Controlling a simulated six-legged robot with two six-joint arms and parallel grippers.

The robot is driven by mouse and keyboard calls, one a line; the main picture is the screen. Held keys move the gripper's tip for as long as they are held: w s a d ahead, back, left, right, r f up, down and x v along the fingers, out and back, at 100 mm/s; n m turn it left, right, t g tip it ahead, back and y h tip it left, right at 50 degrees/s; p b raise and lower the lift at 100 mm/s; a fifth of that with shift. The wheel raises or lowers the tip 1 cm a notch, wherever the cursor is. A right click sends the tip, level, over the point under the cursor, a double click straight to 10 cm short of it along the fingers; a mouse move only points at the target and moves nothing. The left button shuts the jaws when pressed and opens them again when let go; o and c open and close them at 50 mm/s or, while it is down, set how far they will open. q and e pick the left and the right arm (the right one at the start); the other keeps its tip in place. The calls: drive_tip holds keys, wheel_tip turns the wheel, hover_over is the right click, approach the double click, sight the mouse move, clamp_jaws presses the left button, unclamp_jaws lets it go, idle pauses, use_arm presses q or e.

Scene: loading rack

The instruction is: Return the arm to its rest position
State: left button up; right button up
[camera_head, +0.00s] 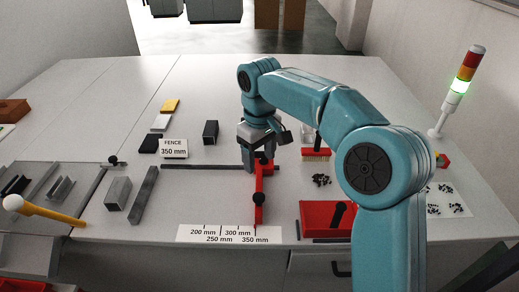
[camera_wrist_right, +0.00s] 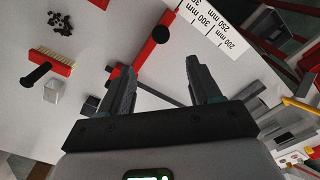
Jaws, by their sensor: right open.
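My right arm (camera_head: 335,108) reaches in from the right in the head view and bends down over the table. Its gripper (camera_head: 258,155) hangs above the red stop (camera_head: 259,205) and the dark rail (camera_head: 200,166). In the right wrist view the two fingers of this gripper (camera_wrist_right: 162,80) are spread apart with nothing between them. The red stop (camera_wrist_right: 150,48) and the dark rail (camera_wrist_right: 158,94) show beyond the fingers. In the head view the arm and gripper hide part of the table behind them. My left gripper is not in view.
A scale label (camera_head: 229,234) lies at the front edge. Grey blocks (camera_head: 118,193), a fence sign (camera_head: 174,148) and coloured pieces (camera_head: 170,105) stand left. A red-backed brush (camera_head: 316,154), red tray (camera_head: 318,220) and signal light (camera_head: 459,88) are right. The back table is clear.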

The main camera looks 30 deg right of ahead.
wheel_tip(320, 180, up, 2)
drive_tip(key=shift+r, duration=0.15)
idle(0.6)
